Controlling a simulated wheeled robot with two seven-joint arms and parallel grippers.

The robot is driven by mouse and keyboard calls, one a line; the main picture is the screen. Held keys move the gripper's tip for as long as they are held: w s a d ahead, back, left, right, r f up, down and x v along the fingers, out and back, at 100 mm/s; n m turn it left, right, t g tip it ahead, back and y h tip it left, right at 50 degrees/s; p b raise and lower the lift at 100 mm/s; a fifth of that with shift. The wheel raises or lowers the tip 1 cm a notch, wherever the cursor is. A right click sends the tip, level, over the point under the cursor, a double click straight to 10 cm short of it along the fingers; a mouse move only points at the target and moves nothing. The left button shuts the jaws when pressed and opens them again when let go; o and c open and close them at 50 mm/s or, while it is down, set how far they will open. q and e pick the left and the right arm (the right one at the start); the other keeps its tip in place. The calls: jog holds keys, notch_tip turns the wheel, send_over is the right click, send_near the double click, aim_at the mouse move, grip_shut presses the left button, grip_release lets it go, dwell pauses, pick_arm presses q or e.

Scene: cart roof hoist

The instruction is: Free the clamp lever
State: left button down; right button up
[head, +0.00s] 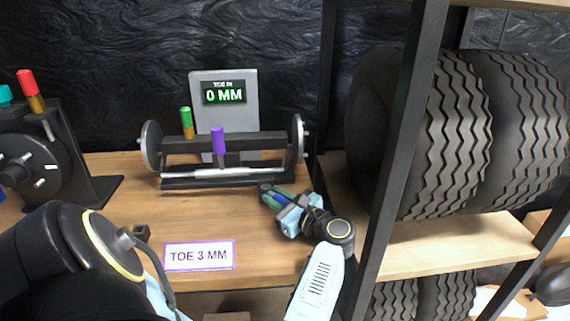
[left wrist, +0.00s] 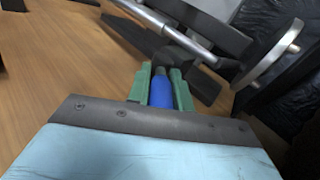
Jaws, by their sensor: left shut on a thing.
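The toe rig (head: 225,145) stands on the wooden bench, with a silver rod (head: 215,173) along its front. A purple-handled lever (head: 218,140) and a green-handled lever (head: 186,122) stand upright on it. My left gripper (head: 274,196) is at the rig's front right. In the left wrist view, its green fingers (left wrist: 160,88) are shut on a blue handle (left wrist: 162,92). The handle's dark tip lies close to a black part of the rig. I cannot tell whether this handle is the clamp lever. My right gripper is not in view.
The display (head: 224,92) reads "TOE IN 0 MM". A card (head: 199,256) reads "TOE 3 MM". A black stand with a red-handled lever (head: 28,85) is at the left. A shelf post (head: 405,130) and tires (head: 450,130) stand close on the right.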

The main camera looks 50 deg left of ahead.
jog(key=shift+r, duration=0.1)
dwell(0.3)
pick_arm(q)
jog(key=c, duration=1.3)
grip_release()
jog(key=shift+o, duration=0.2)
jog(key=shift+r, duration=0.1)
jog(key=shift+r, duration=0.25)
notch_tip(320, 180, up, 8)
jog(key=p, duration=0.2)
jog(key=shift+p, duration=0.4)
jog(key=shift+r, duration=0.7)
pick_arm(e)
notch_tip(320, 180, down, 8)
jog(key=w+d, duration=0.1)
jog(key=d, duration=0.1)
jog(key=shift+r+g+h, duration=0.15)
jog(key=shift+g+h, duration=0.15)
